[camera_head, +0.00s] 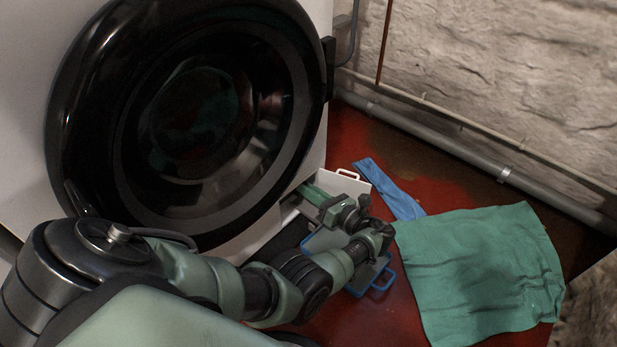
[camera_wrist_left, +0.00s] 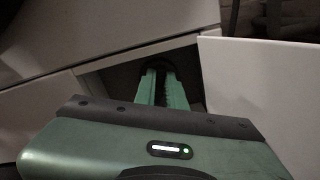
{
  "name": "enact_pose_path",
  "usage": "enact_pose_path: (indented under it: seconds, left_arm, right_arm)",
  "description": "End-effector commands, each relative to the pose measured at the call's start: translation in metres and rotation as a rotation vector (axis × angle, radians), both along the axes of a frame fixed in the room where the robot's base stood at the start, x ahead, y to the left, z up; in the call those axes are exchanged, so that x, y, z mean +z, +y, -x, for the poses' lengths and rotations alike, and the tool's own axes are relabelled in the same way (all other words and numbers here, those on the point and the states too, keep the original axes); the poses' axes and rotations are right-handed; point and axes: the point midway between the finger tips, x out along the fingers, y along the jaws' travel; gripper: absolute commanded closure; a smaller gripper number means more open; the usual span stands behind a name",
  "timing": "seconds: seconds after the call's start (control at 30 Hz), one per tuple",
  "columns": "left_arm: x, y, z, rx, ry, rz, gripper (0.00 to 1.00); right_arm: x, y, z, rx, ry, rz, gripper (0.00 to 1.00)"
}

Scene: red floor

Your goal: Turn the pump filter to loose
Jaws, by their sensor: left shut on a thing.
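The washing machine (camera_head: 190,110) stands at the left with its big round black door shut. My left arm reaches to its lower right corner. My left gripper (camera_head: 308,194) points into the low opening there. In the left wrist view the two green fingers (camera_wrist_left: 163,78) enter the dark recess (camera_wrist_left: 115,72) and are shut on the pump filter, a dark round part (camera_wrist_left: 158,66) at their tips. Most of the filter is hidden by the fingers and shadow, so its turn angle cannot be told. My right gripper is not in view.
A white open flap (camera_head: 352,187) stands just right of the gripper, also large in the left wrist view (camera_wrist_left: 255,90). A blue tray (camera_head: 384,283) lies under my wrist. A blue cloth (camera_head: 392,190) and green cloth (camera_head: 480,265) lie on the red floor. Pipes (camera_head: 480,160) run along the wall.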

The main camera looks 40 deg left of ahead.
Motion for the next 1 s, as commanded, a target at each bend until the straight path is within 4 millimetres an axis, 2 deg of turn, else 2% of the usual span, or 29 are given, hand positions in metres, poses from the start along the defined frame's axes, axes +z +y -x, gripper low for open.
enact_pose_path:
  seconds: [0.4,0.93,0.97,1.0]
  left_arm:
    - [0.0003,-0.0003,0.0026,0.0,-0.197,0.016,1.0]
    - [0.0003,-0.0007,0.0029,0.0,-0.223,0.018,1.0]
    - [0.0003,-0.0007,0.0029,0.0,-0.223,0.018,0.84]
    - [0.0003,-0.0007,0.0029,0.0,-0.223,0.018,0.72]
  right_arm:
    - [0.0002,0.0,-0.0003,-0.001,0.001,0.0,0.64]
    - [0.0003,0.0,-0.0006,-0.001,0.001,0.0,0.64]
    - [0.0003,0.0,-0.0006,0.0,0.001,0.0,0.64]
    - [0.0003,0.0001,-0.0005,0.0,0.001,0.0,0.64]
